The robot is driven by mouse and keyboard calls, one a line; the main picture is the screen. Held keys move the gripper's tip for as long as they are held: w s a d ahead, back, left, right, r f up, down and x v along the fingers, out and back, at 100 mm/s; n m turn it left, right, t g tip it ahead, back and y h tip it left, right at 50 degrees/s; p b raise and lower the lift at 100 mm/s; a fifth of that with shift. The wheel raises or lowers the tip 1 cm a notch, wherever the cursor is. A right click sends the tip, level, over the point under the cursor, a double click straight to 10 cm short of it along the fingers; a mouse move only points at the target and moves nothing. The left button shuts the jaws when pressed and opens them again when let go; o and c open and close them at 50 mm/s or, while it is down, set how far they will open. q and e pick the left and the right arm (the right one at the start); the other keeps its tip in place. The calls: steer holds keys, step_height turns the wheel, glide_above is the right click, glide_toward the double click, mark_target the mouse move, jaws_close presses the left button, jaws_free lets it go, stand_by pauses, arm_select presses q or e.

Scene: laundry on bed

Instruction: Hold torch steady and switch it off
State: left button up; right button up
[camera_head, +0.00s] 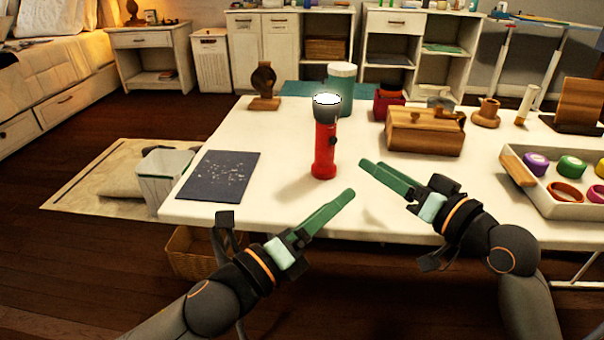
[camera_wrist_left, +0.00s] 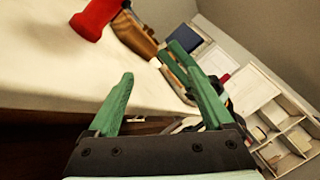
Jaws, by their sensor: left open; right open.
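A red torch (camera_head: 324,150) with a dark head stands upright on the white table, its lens end up and bright white. A dark round knob, perhaps its switch (camera_head: 333,141), shows on its right side. My left gripper (camera_head: 350,195) is open and empty, in front of the torch and apart from it. My right gripper (camera_head: 366,164) is open and empty, to the right of the torch and apart from it. In the left wrist view the torch's red body (camera_wrist_left: 92,18) shows at the top left, beyond the open fingers (camera_wrist_left: 155,88).
The white table (camera_head: 240,125) holds a dark speckled sheet (camera_head: 219,175) at left and a teal-and-white canister (camera_head: 341,88) behind the torch. A wooden box (camera_head: 425,133) and a tray (camera_head: 560,203) with colourful items stand at right. The tabletop around the torch's base is clear.

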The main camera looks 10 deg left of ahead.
mark_target(330, 144)
arm_select(q)
steer(key=w+a+m+y, duration=0.1)
steer(key=w+m, duration=0.1)
steer(key=w+a+m+y, duration=0.1)
steer(key=w+m+y, duration=0.1)
steer(key=w, duration=0.1)
steer(key=w+a+m+t+y, duration=0.1)
steer(key=w+a+m+y, duration=0.1)
steer(key=w, duration=0.1)
steer(key=shift+a+f+m, duration=0.1)
steer(key=shift+m, duration=0.3)
steer(key=shift+w+a+y, duration=0.3)
steer(key=shift+w+y, duration=0.15)
steer(key=shift+y, duration=0.05)
steer(key=x, duration=1.2)
steer(key=shift+w+r, duration=0.1)
steer(key=shift+r, duration=0.25)
jaws_close()
arm_select(e)
jaws_close()
